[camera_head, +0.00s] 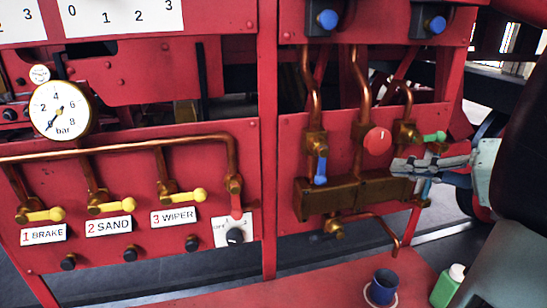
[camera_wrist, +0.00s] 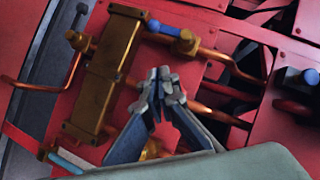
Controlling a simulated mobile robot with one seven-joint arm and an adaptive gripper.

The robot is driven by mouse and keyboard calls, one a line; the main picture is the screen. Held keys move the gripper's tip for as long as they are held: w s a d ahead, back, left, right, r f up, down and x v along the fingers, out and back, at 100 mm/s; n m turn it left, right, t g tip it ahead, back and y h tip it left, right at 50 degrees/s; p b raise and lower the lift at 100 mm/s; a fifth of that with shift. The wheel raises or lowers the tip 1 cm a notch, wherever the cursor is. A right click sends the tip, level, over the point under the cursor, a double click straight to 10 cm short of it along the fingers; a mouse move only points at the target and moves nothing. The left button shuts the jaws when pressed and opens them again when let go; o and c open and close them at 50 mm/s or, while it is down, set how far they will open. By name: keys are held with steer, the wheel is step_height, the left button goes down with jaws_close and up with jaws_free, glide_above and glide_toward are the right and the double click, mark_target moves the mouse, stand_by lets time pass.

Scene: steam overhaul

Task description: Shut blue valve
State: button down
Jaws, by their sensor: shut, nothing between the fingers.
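The blue valve lever (camera_head: 320,170) hangs straight down from a brass valve body on the red panel, over the left end of a brass block. In the wrist view the blue lever (camera_wrist: 163,28) lies near the top, pointing left from its brass nut. My gripper (camera_head: 402,165) is to the right of the lever, in front of the brass block's right part, shut and empty. Its fingertips (camera_wrist: 165,85) meet in the middle of the wrist view, apart from the lever. A pale blue bar (camera_head: 426,187) shows just below my gripper, partly hidden by it.
A red knob (camera_head: 377,141) and a green handle (camera_head: 435,137) sit close to my gripper. Copper pipes (camera_head: 361,75) run above. A blue cup (camera_head: 382,287) and a green bottle (camera_head: 447,287) stand below on a red surface. Yellow levers (camera_head: 112,206) are at left.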

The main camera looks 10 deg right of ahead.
mark_target(322, 166)
stand_by(0.3)
steer(key=s+a+p+x, duration=0.1)
steer(key=x, duration=0.5)
steer(key=a+f+p+x, duration=0.1)
steer(key=p+x, duration=0.1)
steer(key=x, duration=0.4)
steer(key=shift+a+f, duration=0.15)
steer(key=shift+f, duration=0.15)
